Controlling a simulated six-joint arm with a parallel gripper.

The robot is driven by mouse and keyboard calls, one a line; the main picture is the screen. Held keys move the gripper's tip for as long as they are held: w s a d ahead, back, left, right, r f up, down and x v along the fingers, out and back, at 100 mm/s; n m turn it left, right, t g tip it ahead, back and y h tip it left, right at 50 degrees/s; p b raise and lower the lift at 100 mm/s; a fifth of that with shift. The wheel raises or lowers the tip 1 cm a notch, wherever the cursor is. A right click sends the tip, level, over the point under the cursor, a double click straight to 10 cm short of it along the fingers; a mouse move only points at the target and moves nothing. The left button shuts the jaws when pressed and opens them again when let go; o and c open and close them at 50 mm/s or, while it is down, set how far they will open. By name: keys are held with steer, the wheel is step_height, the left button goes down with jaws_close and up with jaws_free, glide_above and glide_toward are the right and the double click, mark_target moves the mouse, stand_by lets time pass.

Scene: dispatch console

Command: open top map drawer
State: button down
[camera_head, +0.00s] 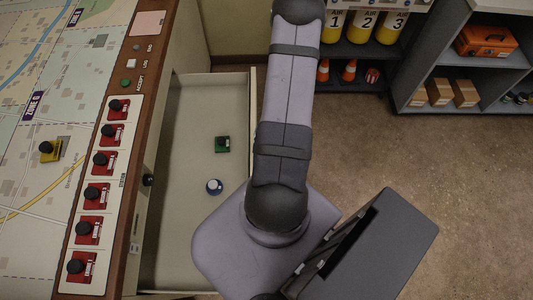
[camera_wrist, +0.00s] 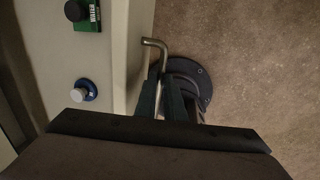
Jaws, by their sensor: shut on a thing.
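The map drawer (camera_head: 190,115) stands pulled out to the right of the console, its pale inside showing. A green piece (camera_head: 222,144) and a blue round piece (camera_head: 214,187) lie in it; both also show at the left of the wrist view. In the wrist view, my gripper (camera_wrist: 161,82) is shut on the bent metal drawer handle (camera_wrist: 154,43), just outside the drawer's front panel (camera_wrist: 137,50). The handle's upper end shows beyond the fingers; the rest is hidden between them. In the head view my arm hides the gripper and handle.
The map console (camera_head: 122,70) with a row of red, black-knobbed pieces (camera_head: 88,230) lies left of the drawer. A shelf (camera_head: 440,62) with yellow cylinders, cones and boxes stands at the back right. Brown floor (camera_head: 440,160) is bare at the right.

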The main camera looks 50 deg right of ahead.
steer(key=c, duration=1.8)
jaws_free()
steer(key=shift+c, duration=0.2)
steer(key=shift+r, duration=0.15)
step_height(320, 180, up, 7)
steer(key=d+p, duration=0.1)
steer(key=p, duration=0.4)
steer(key=shift+s, duration=0.45)
